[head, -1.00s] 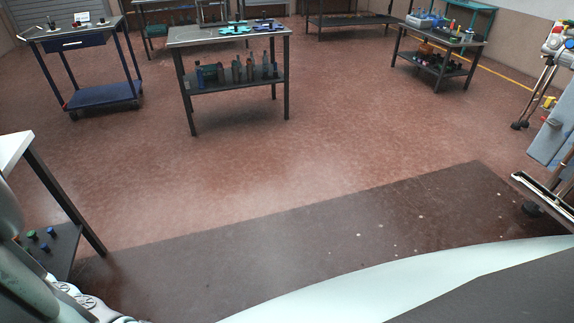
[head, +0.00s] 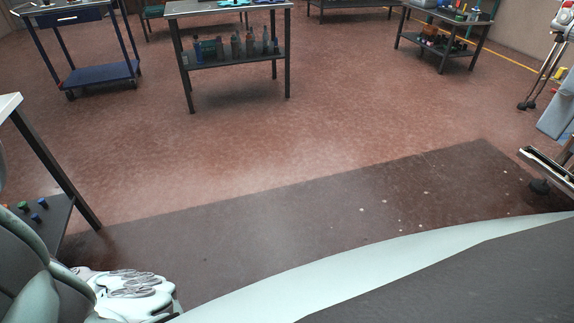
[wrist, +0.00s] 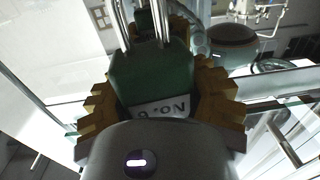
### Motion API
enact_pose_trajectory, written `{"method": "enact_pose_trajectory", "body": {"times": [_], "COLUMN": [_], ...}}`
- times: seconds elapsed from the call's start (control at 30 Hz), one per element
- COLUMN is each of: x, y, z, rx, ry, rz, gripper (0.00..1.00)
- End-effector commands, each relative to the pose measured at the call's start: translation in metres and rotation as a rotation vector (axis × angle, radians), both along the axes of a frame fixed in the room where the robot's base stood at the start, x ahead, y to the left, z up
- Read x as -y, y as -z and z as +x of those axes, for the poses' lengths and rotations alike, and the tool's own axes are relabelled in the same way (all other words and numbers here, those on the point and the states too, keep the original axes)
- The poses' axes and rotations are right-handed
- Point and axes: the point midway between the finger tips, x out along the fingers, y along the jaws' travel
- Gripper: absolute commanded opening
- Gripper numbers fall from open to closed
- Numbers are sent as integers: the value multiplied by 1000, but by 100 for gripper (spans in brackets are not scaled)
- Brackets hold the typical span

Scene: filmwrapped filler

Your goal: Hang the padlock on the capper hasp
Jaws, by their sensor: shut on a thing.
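The padlock (wrist: 150,80) has a dark green body, a pale label with dark lettering, and a bright metal shackle at the top of the wrist view. My gripper (wrist: 160,95) is shut on the padlock body, with brown stepped finger pads on its left and right sides. The shackle runs out of the top of the picture, so I cannot tell whether it is open. Another dark green patch shows between the shackle legs; I cannot tell what it is. I cannot make out the capper hasp in either view. The padlock does not show in the head view.
In the wrist view, pale frame bars and clear panels surround the padlock, with a dark round part (wrist: 232,38) beyond. In the head view, a blue cart (head: 102,73) and a grey workbench (head: 235,55) stand across open red floor. A white-topped table (head: 8,104) is at left.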

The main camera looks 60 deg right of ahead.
Motion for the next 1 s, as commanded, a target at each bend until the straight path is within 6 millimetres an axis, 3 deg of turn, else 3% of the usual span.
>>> {"method": "enact_pose_trajectory", "body": {"times": [0.3, 1.0], "x": [-4, -3], "y": [-4, 42], "z": [0, -1], "rx": [2, 0], "ry": [-114, -112], "rz": [-1, -1], "gripper": [0, 0]}}
